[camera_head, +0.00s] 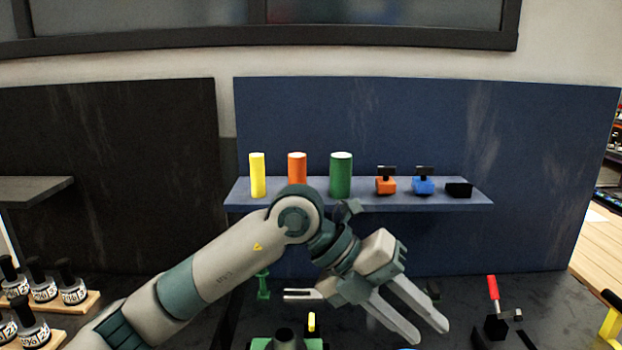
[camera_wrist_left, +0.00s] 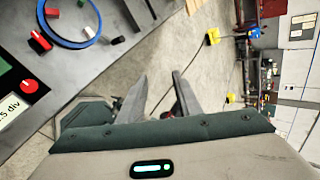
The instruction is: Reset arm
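My left arm comes in from the lower left in the head view and bends in front of the blue panel. Its gripper (camera_head: 430,333) points down and to the right, with the two fingers apart and nothing between them. In the left wrist view the two fingers (camera_wrist_left: 160,80) also stand apart, with only grey floor showing between them. My right gripper is not in view.
A blue shelf (camera_head: 460,201) behind the arm holds yellow (camera_head: 257,176), orange (camera_head: 297,170) and green (camera_head: 341,176) cylinders and small blocks. Labelled bottles (camera_head: 42,287) stand at left. A red-handled clamp (camera_head: 494,318) stands at right. A blue ring (camera_wrist_left: 72,40) shows in the wrist view.

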